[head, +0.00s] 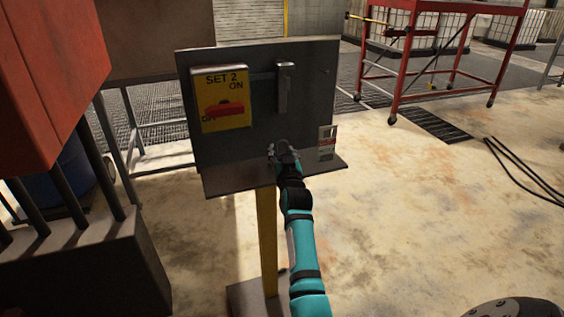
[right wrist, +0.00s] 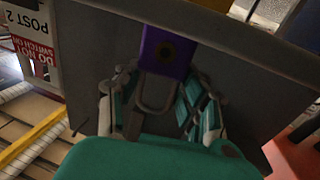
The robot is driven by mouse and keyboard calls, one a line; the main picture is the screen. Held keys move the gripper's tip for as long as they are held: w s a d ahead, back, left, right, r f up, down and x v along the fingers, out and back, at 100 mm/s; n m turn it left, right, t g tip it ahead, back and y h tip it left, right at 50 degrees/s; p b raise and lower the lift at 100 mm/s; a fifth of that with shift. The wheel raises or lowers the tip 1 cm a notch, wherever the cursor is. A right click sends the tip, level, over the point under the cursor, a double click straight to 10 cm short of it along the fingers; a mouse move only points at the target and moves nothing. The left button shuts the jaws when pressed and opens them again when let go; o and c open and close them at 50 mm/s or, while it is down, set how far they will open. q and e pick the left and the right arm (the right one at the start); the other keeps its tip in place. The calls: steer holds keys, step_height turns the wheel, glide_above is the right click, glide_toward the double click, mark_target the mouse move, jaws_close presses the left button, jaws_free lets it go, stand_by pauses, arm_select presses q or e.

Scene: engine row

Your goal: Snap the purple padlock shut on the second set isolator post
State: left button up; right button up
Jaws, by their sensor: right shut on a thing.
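The second set's isolator post is a dark grey panel (head: 255,115) on a yellow stand, with a small shelf along its bottom edge. A yellow switch plate (head: 226,98) marked SET 2 carries a red handle (head: 224,109). A grey metal fitting (head: 284,88) stands upright on the panel to its right. My right gripper (head: 283,148) is low in front of the panel, by the shelf. In the right wrist view, the purple padlock (right wrist: 164,51) is between its fingers, which are shut on it. Its grey shackle shows, but I cannot tell whether it is latched. My left gripper is not in view.
A tag (head: 327,142) stands at the panel's lower right; in the right wrist view it reads POST 2 (right wrist: 28,18). A red cabinet (head: 60,80) is close on the left. A red wheeled frame (head: 440,50) stands behind right. The floor on the right is mostly clear, with black cables.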

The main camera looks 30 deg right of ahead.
steer(key=shift+r, duration=0.5)
steer(key=shift+s+r, duration=0.2)
steer(key=shift+r, duration=0.45)
steer(key=shift+s+r, duration=0.2)
steer(key=shift+r, duration=0.4)
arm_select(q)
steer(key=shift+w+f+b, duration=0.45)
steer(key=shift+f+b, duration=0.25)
arm_select(e)
steer(key=s+a+r, duration=0.1)
steer(key=s, duration=1.4)
steer(key=shift+a+r, duration=0.3)
steer(key=shift+a, duration=0.05)
